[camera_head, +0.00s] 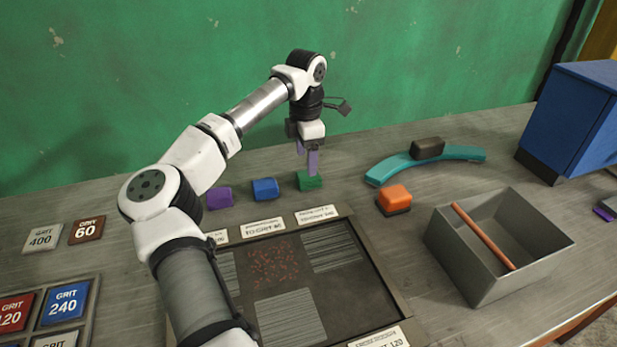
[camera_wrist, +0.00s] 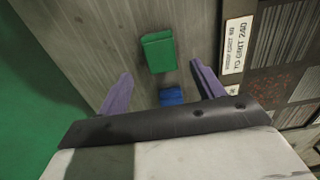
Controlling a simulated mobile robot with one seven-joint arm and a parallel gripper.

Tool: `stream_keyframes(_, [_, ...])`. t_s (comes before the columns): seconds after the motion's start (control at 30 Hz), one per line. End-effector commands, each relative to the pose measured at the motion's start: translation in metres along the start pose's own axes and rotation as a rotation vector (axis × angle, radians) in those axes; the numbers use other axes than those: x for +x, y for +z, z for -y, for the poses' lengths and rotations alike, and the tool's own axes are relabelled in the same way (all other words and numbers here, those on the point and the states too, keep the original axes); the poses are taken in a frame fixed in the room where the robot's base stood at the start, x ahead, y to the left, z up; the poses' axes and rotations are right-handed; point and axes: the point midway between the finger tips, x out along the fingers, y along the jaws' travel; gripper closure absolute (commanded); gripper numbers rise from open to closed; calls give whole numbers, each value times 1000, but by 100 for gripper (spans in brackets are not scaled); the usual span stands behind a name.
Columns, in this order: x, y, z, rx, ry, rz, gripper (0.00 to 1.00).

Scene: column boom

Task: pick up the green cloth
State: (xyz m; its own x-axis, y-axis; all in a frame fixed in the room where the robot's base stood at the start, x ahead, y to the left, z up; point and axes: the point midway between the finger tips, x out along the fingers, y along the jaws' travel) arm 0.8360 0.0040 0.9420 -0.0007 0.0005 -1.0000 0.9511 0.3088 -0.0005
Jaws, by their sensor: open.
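The green cloth (camera_head: 310,182) is a small folded block lying on the grey bench, right of a blue block (camera_head: 265,189). My gripper (camera_head: 313,168) points down at it, its purple fingers overlapping the cloth's upper edge in the head view. In the wrist view the green cloth (camera_wrist: 159,52) lies beyond the fingertips, roughly centred across the gap of my open gripper (camera_wrist: 160,72). The blue block (camera_wrist: 171,97) also shows between the fingers. Nothing is held. The exact height of the fingertips above the cloth cannot be told.
A purple block (camera_head: 219,198) lies left of the blue one. A framed sanding panel (camera_head: 384,300) is in front. To the right are a teal curved piece (camera_head: 465,156) with a dark block (camera_head: 427,148), an orange block (camera_head: 395,196) and a grey bin (camera_head: 455,261). A green wall (camera_head: 150,80) stands behind.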

Motion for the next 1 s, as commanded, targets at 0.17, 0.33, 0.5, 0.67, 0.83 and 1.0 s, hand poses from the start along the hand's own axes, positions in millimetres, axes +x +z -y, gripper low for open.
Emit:
stream_keyframes(0.17, [12, 0, 1, 0, -2, -1, 33])
stream_keyframes(0.33, [36, 1, 3, 0, -4, 2, 33])
stream_keyframes(0.5, [54, 1, 3, 0, -1, 1, 33])
stream_keyframes(0.67, [56, 1, 3, 0, 1, 1, 33])
stream_keyframes(0.83, [56, 1, 3, 0, 0, 1, 44])
stream_keyframes(1.0, [56, 1, 3, 0, 0, 1, 67])
